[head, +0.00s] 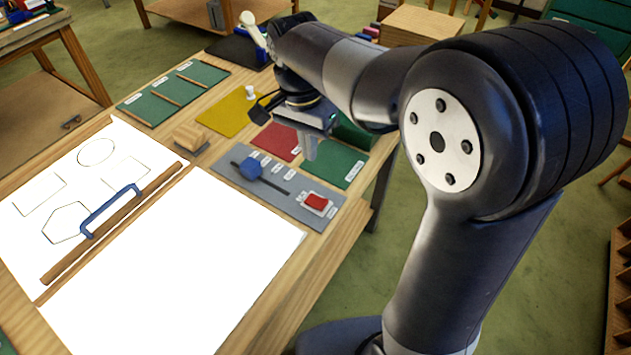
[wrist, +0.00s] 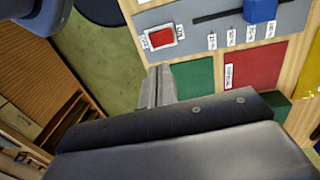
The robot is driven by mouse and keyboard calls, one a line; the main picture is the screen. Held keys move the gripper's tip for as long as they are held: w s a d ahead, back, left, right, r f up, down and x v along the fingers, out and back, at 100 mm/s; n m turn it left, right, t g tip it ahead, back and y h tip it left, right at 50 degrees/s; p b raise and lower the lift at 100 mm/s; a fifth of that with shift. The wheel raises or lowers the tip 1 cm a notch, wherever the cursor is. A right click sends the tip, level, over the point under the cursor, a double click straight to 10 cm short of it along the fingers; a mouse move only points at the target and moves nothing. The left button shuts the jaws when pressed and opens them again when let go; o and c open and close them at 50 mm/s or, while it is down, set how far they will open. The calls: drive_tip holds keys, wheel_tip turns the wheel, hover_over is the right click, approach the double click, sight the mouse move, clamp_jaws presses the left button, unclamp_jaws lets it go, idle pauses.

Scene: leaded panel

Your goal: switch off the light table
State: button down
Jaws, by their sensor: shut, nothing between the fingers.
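The light table shows as two bright white panels (head: 180,270) in the head view, glowing on the wooden bench. A grey control plate (head: 290,192) lies to its right. The plate carries a red rocker switch (head: 316,201) in a white frame and a blue slider knob (head: 251,168) on a dark slot. In the wrist view the red switch (wrist: 161,38) is at the upper middle and the blue knob (wrist: 260,8) at the top right. My gripper (head: 310,150) is shut and empty, above the mats just behind the plate, apart from the switch.
A wooden bar with a blue handle (head: 110,208) lies across the light table. Red (head: 277,141), green (head: 340,165) and yellow (head: 228,115) mats lie behind the plate. A wooden block (head: 190,137) stands beside the panels. The bench's right edge is close to the switch.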

sight(320, 203)
drive_tip(key=shift+w+a+g+h+b, duration=0.2)
drive_tip(key=shift+w+g+h+b, duration=0.15)
drive_tip(key=shift+b, duration=1)
drive_tip(key=shift+s, duration=0.1)
drive_tip(key=f, duration=0.4)
drive_tip(key=s+d+f, duration=0.1)
drive_tip(key=f, duration=0.4)
drive_tip(key=d+f, duration=0.1)
drive_tip(key=f, duration=0.3)
drive_tip(key=shift+s+f, duration=0.3)
drive_tip(key=shift+f, duration=0.05)
drive_tip(key=shift+d, duration=0.1)
